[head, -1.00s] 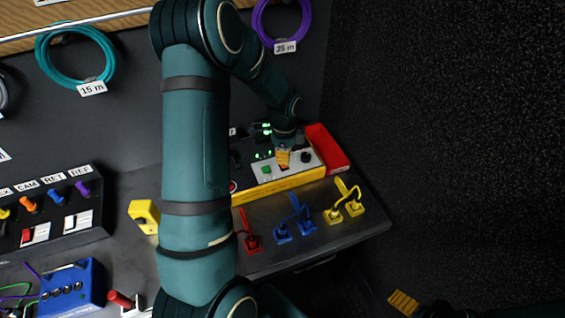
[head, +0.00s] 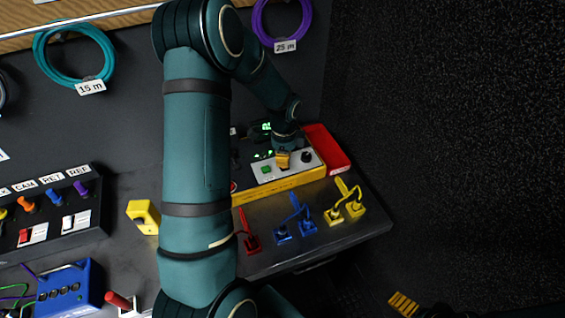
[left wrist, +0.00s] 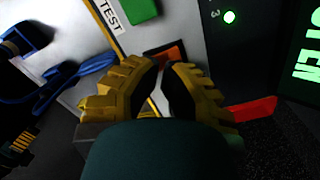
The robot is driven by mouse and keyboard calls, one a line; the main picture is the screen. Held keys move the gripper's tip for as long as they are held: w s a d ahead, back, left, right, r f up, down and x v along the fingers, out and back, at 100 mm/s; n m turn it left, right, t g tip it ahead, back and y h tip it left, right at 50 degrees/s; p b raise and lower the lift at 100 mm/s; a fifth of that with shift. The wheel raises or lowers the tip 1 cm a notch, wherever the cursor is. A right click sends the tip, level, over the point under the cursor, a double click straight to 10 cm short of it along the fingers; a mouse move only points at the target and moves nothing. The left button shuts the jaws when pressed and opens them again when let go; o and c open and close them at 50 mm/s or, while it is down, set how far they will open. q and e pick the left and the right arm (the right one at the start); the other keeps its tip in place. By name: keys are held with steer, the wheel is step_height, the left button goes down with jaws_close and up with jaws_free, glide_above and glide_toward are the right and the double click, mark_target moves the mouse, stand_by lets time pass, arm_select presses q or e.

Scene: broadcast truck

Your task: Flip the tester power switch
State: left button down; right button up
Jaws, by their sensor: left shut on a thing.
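The tester (head: 295,184) is a yellow-sided box with a pale top panel, at the right end of the bench. Its panel carries a green button (head: 266,169) and a black knob (head: 306,157). My left gripper (head: 283,162) is down on the panel between these two. In the left wrist view its yellow, dark-padded fingers (left wrist: 164,76) are closed in on the orange power switch (left wrist: 166,54), mostly hidden by the fingers. Which way the switch is set cannot be seen. A yellow ribbed finger of my right gripper (head: 403,303) shows at the bottom right; its opening is not visible.
A red tray (head: 327,150) adjoins the tester's right side. Red (head: 250,240), blue (head: 296,222) and yellow (head: 347,202) cabled plugs stand in front of it. A yellow block (head: 143,216) and a blue box (head: 70,289) are at the left.

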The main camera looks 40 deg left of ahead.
arm_select(q)
steer(key=shift+f+b, duration=0.55)
steer(key=shift+f, duration=0.35)
stand_by(0.3)
steer(key=shift+r, duration=0.1)
steer(key=shift+r+p, duration=2.65)
steer(key=shift+r, duration=0.85)
